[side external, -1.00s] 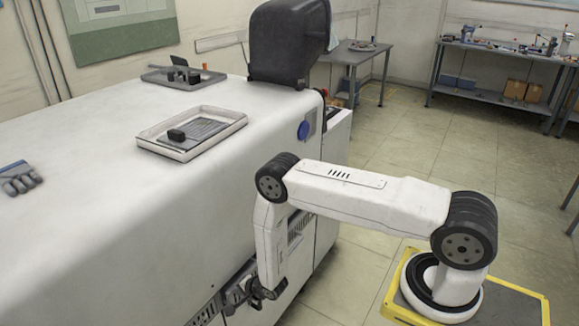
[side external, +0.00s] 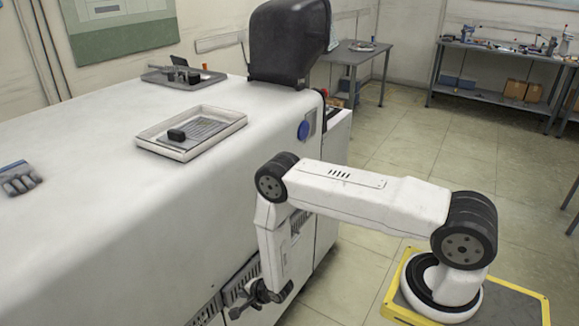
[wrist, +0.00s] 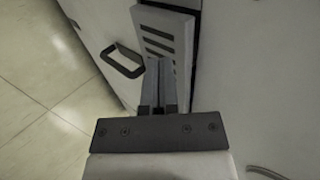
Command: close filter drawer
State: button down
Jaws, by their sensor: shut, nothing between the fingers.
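The filter drawer appears to be the pale slotted front (wrist: 165,45) in the wrist view, set at an angle to the white machine face, with a dark gap along its right side. How far it stands out is hard to tell. My gripper (wrist: 159,65) is shut and empty, its fingertips over the lower part of that front. Whether they touch it is unclear. In the side external view my gripper (side external: 238,312) is low beside the white machine (side external: 120,220), near a dark vented strip, and the drawer front is largely hidden by my arm.
A black handle (wrist: 122,60) sticks out left of the slotted front. A shallow tray (side external: 225,125) and a grey glove (side external: 18,178) lie on the machine top. Another handle (wrist: 265,171) shows at lower right. The tiled floor (side external: 420,150) behind my arm is clear.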

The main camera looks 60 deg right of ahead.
jog(key=v, duration=1)
jog(key=shift+s, duration=0.55)
jog(key=c, duration=0.9)
grip_release()
jog(key=shift+o, duration=1.4)
jog(key=shift+w+d+f, duration=0.1)
jog(key=shift+w+d, duration=0.05)
jog(key=w+d+f+m+t+h, duration=0.1)
jog(key=d+f, duration=0.4)
jog(key=d, duration=0.7)
jog(key=w+d+f+m+t+h, duration=0.1)
jog(key=d+f+t+h, duration=0.3)
jog(key=d, duration=0.8)
jog(key=shift+w+f+m+h, duration=0.15)
jog(key=shift+f+m+h, duration=0.5)
jog(key=shift+m, duration=0.25)
jog(key=shift+w+d+f, duration=0.1)
jog(key=shift+w+d, duration=0.05)
jog(key=shift+x, duration=3.75)
